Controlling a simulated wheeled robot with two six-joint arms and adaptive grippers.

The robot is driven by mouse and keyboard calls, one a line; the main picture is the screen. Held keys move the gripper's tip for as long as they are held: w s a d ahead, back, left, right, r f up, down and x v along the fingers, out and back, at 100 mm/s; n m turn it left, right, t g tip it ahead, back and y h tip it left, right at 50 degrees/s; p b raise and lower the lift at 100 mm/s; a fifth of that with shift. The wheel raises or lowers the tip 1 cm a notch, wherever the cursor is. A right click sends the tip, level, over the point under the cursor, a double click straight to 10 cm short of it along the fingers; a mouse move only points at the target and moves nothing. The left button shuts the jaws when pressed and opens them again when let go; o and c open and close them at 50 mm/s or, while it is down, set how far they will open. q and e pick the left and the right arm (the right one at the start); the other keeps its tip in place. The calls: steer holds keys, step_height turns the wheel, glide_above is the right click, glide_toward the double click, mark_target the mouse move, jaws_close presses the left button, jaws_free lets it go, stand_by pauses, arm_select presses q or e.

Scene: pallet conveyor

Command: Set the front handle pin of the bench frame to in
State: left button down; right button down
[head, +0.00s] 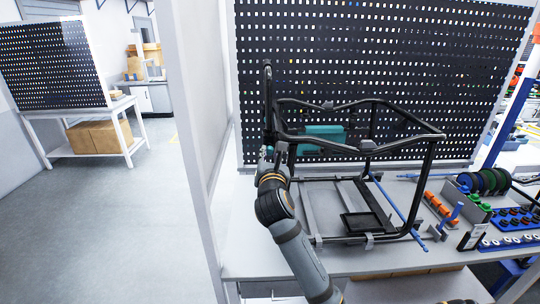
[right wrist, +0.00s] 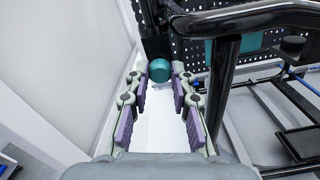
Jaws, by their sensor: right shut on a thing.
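The black tubular bench frame (head: 300,140) stands on the grey workbench, with a black upright handle bar (head: 267,95) at its left end. My right gripper (head: 271,153) is at the frame's left corner, by the foot of that bar. In the right wrist view a round teal knob (right wrist: 160,70), which appears to be the front handle pin's, sits between the tips of my right gripper (right wrist: 161,75). The gripper is shut on it. The pin's shaft is hidden, so I cannot tell how far in it sits. My left gripper is not in view.
A teal block (head: 322,138) shows within the frame. A black perforated board (head: 370,60) stands behind it. Orange parts (head: 437,203), dark discs (head: 485,180) and blue trays (head: 510,218) lie to the right. A white wall edge (head: 195,120) is close on the left.

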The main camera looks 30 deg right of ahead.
steer(key=shift+w+d+r+p, duration=0.25)
steer(key=shift+w+d+p, duration=0.25)
steer(key=shift+p, duration=0.5)
steer(key=shift+w+f, duration=0.1)
steer(key=shift+w, duration=0.05)
steer(key=shift+a, duration=0.1)
steer(key=c, duration=1.5)
jaws_free()
steer(key=o, duration=0.4)
steer(key=shift+w+f, duration=0.2)
steer(key=shift+c, duration=0.2)
steer(key=shift+s, duration=0.15)
steer(key=v, duration=0.7)
